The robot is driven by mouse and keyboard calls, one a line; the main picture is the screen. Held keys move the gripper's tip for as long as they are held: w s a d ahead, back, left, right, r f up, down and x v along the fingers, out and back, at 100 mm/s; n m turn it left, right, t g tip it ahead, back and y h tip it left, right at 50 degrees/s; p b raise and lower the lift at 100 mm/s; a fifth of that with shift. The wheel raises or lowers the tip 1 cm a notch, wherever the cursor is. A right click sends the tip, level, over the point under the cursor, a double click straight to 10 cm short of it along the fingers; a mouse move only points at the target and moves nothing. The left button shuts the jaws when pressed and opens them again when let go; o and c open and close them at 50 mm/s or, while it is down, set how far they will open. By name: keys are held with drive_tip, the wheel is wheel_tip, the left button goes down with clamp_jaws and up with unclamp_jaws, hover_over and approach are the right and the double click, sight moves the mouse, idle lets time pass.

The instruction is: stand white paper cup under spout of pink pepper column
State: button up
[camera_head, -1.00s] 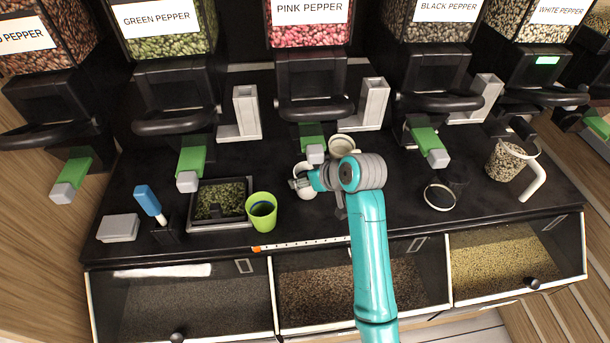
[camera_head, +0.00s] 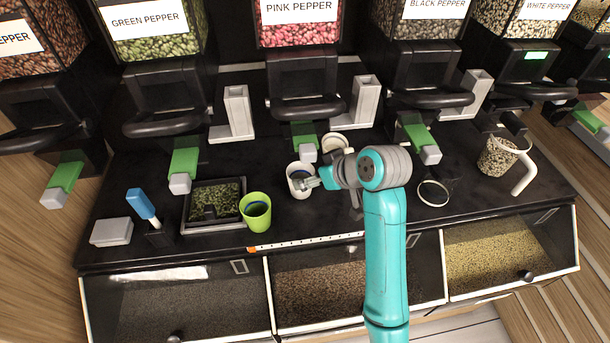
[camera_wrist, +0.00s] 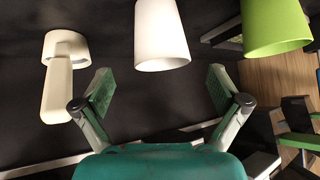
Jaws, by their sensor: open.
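The white paper cup (camera_head: 293,184) stands upright on the dark counter, just below and slightly left of the pink pepper spout's tip (camera_head: 308,153) in the head view. I cannot tell whether its mouth lies exactly beneath the spout. My gripper (camera_head: 312,183) is open at the cup's right side, overlapping its near edge. In the wrist view the cup (camera_wrist: 162,40) appears upside down, beyond my gripper (camera_wrist: 160,88) and centred between its spread fingertips, with no finger closed on it. The pink pepper column (camera_head: 299,28) stands behind.
A green cup (camera_head: 256,216) stands left, beside a tray (camera_head: 240,224) of green bits. A cream round vessel (camera_head: 333,143) is close behind my wrist; a white handled object (camera_wrist: 62,75) shows in the wrist view. A wire ring (camera_head: 433,193) lies right. Bins line the front.

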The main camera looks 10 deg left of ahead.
drive_tip(key=v, duration=0.4)
drive_tip(key=shift+s+d+r, duration=0.15)
drive_tip(key=shift+r, duration=0.1)
idle(0.3)
